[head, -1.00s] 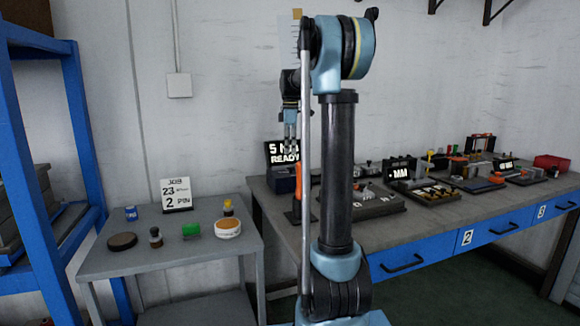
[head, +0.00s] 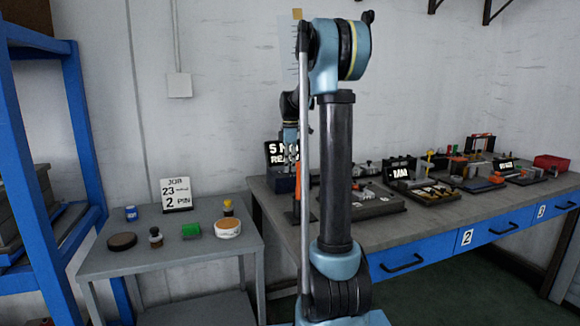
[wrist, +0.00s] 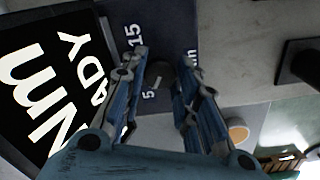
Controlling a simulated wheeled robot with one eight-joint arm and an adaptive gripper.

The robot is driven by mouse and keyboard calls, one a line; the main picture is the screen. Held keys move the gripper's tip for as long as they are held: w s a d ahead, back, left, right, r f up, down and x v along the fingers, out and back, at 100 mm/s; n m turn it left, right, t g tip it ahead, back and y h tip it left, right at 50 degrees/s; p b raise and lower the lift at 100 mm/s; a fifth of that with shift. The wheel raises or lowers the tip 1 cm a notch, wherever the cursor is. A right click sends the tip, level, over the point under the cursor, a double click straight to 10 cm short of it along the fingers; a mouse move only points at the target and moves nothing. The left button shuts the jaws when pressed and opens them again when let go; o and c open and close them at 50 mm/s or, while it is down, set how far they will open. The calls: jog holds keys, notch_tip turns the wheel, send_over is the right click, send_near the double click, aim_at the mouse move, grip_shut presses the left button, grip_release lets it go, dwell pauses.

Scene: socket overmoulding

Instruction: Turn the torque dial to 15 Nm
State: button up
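The torque unit is a dark blue box (head: 281,184) with a black display (head: 275,153) at the left end of the bench, partly hidden by my arm. In the wrist view its display (wrist: 45,85) shows large "Nm" and "READY" lettering at the left. The dark dial (wrist: 160,72) sits on the blue face between printed numbers, with "15" above and "5" below. A pale mark shows on the dial on the side near the "5". My gripper (wrist: 165,55) is open, with one finger on each side of the dial. Contact with it cannot be told.
An orange-handled tool (head: 297,182) stands close to the torque unit. A grey fixture plate (head: 370,203) lies to its right. A side table (head: 165,256) with a job card (head: 176,194) and small containers stands at the left.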

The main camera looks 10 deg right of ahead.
jog(key=shift+c, duration=1.1)
jog(key=m, duration=0.5)
jog(key=shift+w+r+m, duration=0.1)
jog(key=shift+w+m, duration=0.05)
jog(key=shift+m, duration=0.15)
jog(key=m, duration=1.2)
jog(key=shift+m, duration=0.4)
jog(key=m, duration=0.5)
jog(key=shift+m, duration=0.4)
jog(key=o, duration=0.8)
